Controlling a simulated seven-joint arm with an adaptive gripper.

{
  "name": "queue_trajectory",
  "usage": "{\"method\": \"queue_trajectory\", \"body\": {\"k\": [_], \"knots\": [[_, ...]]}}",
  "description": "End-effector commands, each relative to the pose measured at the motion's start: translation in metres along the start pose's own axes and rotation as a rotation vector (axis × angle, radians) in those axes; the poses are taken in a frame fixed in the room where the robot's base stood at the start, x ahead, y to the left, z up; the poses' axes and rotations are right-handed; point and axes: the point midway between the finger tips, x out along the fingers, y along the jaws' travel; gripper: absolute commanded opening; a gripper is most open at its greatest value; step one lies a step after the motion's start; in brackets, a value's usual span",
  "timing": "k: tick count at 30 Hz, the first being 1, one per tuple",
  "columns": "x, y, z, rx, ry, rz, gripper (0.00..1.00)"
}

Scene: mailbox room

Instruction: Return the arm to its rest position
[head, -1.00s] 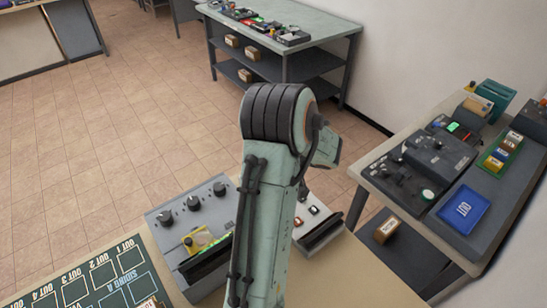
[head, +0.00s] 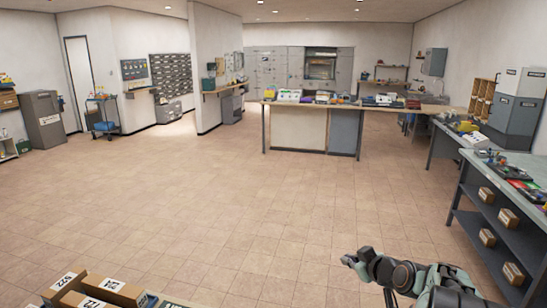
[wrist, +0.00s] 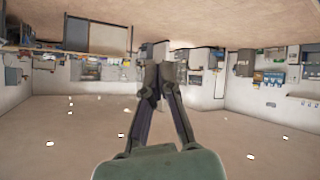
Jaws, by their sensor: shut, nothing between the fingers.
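My arm (head: 440,284) reaches in from the lower right of the head view, folded low over open floor. My gripper (head: 348,260) is at its left end, small in that view. In the wrist view my gripper (wrist: 161,50) has its two fingers together at the tips, with nothing held between them. The wrist view shows the room upside down, with floor at the top and ceiling below. The gripper appears clear of the furniture.
A shelved bench (head: 497,222) with small boxes stands close at the right. Cardboard boxes (head: 112,290) sit at the bottom left edge. A long counter (head: 300,128) crosses the back. The tiled floor (head: 220,200) between is free.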

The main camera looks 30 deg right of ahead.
Motion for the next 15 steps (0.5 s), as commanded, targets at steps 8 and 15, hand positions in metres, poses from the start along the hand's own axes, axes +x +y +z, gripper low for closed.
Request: {"method": "queue_trajectory", "body": {"k": [8, 15], "knots": [[-0.058, -0.217, -0.092, -0.247, 0.025, -0.405, 0.00], [-0.160, -0.324, -0.018, -0.333, -0.287, -0.621, 0.00]]}}
